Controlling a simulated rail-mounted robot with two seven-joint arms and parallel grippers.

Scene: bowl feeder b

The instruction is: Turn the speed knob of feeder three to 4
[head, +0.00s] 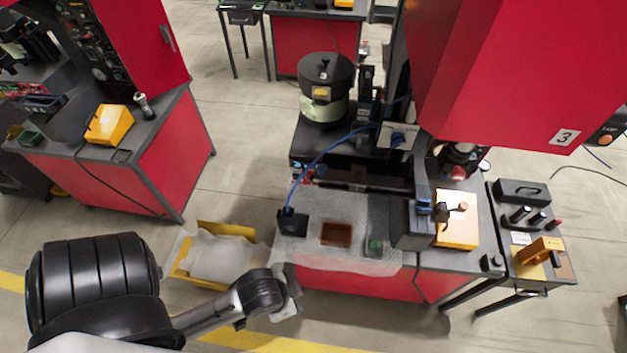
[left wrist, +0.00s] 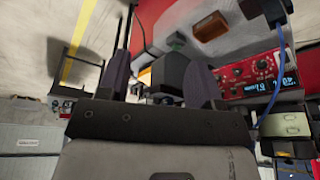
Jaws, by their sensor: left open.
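In the left wrist view a red control panel (left wrist: 262,76) with dark knobs and lit displays shows at the right. Its knob markings and settings are too small to read. My left gripper (left wrist: 160,78) is open, its two dark fingers apart, to the left of the panel and not touching it. In the head view my left gripper (head: 287,300) is at the front edge of the machine marked with a 3 plate (head: 565,137). The panel's face cannot be made out there. My right gripper is not in view.
The machine's worktop carries a clear mat (head: 345,262), a brown tray (head: 336,233) and a blue cable (head: 322,160). A black-lidded bowl (head: 325,75) stands behind. A yellow bin (head: 213,255) is on the floor beside my arm. Open floor lies between the two red machines.

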